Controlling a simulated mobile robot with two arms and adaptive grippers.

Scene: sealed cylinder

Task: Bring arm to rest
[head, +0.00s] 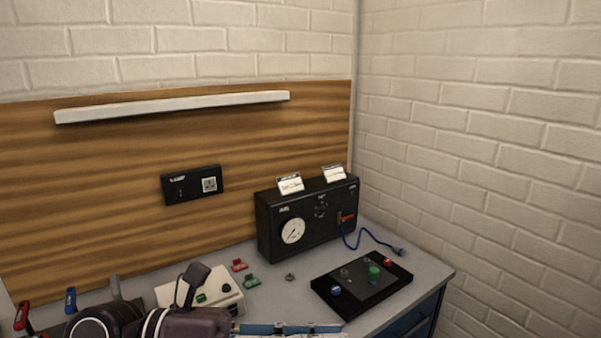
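Dark rounded arm parts of mine (196,323) with pale rings show at the bottom left, cut off by the lower edge of the head view. They cover part of the bench's front left. I cannot make out either gripper's fingertips, nor anything held. A dark angled piece (197,272) stands up just above these parts, in front of a cream box (224,296) with a green button; I cannot tell whether it is mine.
The grey bench (246,262) carries a black gauge box (291,248), a black control pad (350,302) with knobs, a blue cable (371,234), small red (239,265) and green (252,281) parts, and upright handles (71,300). A shelf (170,107) hangs on the wooden back panel.

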